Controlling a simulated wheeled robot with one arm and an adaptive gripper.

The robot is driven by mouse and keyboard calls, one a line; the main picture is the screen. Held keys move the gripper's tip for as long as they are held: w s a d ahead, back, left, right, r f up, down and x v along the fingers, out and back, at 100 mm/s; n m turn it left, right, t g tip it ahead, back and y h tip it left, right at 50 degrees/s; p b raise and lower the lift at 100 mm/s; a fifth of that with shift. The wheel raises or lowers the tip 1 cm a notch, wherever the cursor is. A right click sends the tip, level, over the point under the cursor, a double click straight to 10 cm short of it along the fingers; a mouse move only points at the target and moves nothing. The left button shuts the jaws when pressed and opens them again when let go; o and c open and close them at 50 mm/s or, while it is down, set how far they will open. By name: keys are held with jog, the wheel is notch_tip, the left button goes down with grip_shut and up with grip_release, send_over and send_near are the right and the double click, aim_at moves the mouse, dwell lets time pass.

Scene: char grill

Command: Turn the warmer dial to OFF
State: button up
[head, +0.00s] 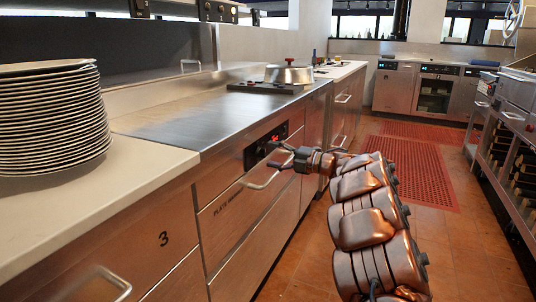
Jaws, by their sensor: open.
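The warmer's black control panel (262,147) is set in the steel front of the counter unit, with a small lit red display. The dial itself is too small and partly hidden by my gripper to make out, so its setting cannot be read. My gripper (275,156) is open, its dark fingers pointing left at the panel, close in front of it. Whether a finger touches the dial cannot be told.
A drawer handle (264,180) juts out just below the panel. A stack of plates (50,118) stands on the pale counter at left. A lidded pan (289,73) sits farther back. The tiled floor and red mat (415,172) to the right are clear.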

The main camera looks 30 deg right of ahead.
jog(key=v, duration=0.9)
jog(key=shift+d+r, duration=0.1)
